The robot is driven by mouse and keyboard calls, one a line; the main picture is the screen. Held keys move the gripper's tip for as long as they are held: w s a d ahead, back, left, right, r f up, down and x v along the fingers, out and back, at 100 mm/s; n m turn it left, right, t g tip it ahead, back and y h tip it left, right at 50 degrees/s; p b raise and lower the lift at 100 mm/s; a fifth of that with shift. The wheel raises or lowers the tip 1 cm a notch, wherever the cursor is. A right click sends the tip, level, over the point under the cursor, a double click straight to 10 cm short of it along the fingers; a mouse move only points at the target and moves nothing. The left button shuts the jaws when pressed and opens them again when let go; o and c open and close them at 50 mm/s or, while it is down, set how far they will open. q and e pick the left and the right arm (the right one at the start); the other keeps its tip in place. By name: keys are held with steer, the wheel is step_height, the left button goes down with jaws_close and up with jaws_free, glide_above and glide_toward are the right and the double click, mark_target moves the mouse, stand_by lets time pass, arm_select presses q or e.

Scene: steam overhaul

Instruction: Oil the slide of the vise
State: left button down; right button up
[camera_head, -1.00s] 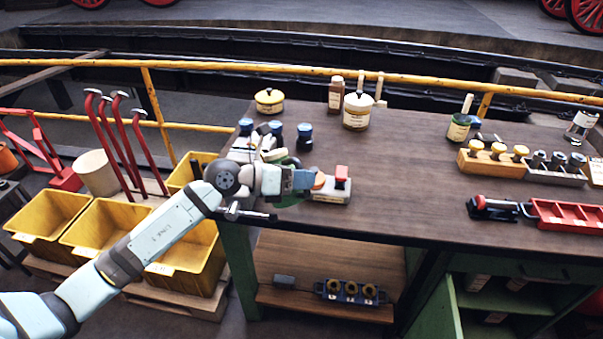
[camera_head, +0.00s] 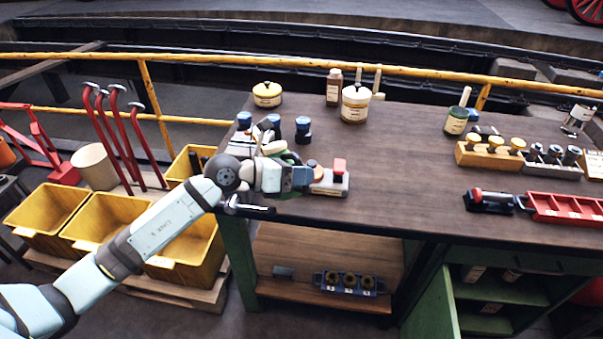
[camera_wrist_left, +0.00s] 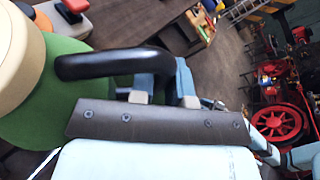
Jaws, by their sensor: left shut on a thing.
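My left gripper (camera_head: 296,179) is at the left end of the dark workbench. In the left wrist view its fingers (camera_wrist_left: 165,92) are closed on the black handle (camera_wrist_left: 110,64) of a green can (camera_wrist_left: 50,105) with a cream top (camera_wrist_left: 18,55). In the head view the gripper mostly hides the can. A metal bar (camera_head: 250,208) sticks out at the bench's front left edge under my wrist; it may belong to the vise. My arm and gripper cover that corner, so I cannot make out the vise or its slide. My right gripper is not in view.
The bench middle is clear. Yellow bins (camera_head: 105,221) are at left.

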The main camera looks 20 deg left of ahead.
arm_select(q)
steer(key=shift+r+p, duration=1.65)
steer(key=shift+r, duration=0.3)
steer(key=shift+d+f+m, duration=0.1)
steer(key=shift+f+m, duration=0.1)
steer(key=shift+m, duration=0.1)
steer(key=shift+f, duration=0.1)
steer(key=shift+s+f+m+y, duration=0.1)
steer(key=shift+f+m+y, duration=0.2)
steer(key=shift+f+y, duration=0.1)
steer(key=shift+w+a+f+m+t+y, duration=0.15)
steer(key=shift+f+m+y, duration=0.15)
steer(key=shift+f+m, duration=0.25)
steer(key=shift+w+a+f+m+t+y, duration=0.15)
steer(key=shift+f+m+y, duration=0.15)
steer(key=shift+f+m, duration=0.2)
steer(key=shift+s+d, duration=0.1)
steer(key=shift+s, duration=0.05)
